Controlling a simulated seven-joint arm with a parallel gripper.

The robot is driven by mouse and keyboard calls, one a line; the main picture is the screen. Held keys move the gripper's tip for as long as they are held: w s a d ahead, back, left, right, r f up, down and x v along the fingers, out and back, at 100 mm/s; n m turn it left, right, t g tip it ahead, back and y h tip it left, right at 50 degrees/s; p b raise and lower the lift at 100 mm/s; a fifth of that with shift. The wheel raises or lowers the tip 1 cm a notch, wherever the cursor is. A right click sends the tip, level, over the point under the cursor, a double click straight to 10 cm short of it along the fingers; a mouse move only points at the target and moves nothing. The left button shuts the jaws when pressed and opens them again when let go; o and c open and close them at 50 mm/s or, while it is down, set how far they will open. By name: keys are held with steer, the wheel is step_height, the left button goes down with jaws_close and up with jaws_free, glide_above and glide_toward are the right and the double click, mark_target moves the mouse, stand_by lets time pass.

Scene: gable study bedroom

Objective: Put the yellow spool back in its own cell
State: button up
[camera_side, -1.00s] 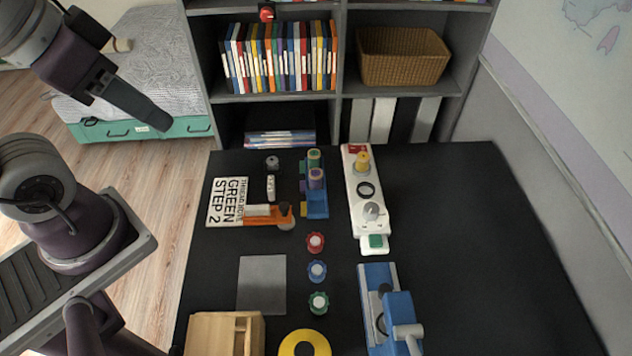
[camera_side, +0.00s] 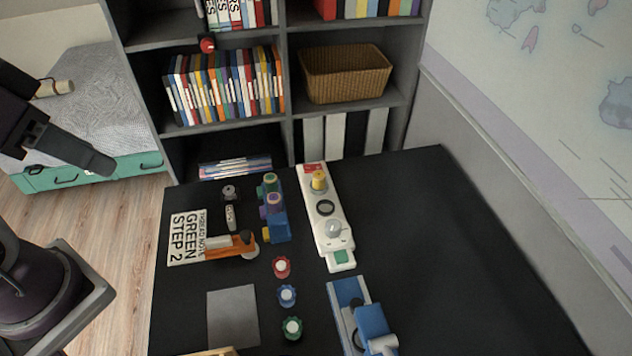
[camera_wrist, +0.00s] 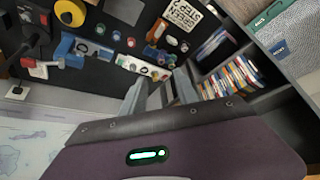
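The yellow spool (camera_side: 319,181) stands upright on the far end of a white device (camera_side: 327,215) in the side view. To its left is a blue rack (camera_side: 277,229) holding a green-topped spool (camera_side: 270,182) and a purple spool (camera_side: 273,202). The near part of the rack looks empty of spools, with a small yellow patch at its left edge. In the wrist view the white device (camera_wrist: 140,67) is small and the yellow spool is hard to make out. My gripper (camera_wrist: 158,88) is open and empty, with its fingers apart. It is at the upper left in the side view, far from the spool.
An orange tool (camera_side: 235,244) lies by the sign card (camera_side: 186,238). Red, blue and green knobs (camera_side: 286,295) stand in a line, left of a blue clamp-like device (camera_side: 362,318). A grey pad (camera_side: 233,318) lies near left. The table's right side (camera_side: 440,240) is clear.

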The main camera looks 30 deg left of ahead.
steer(key=shift+o, duration=0.4)
steer(key=o, duration=0.4)
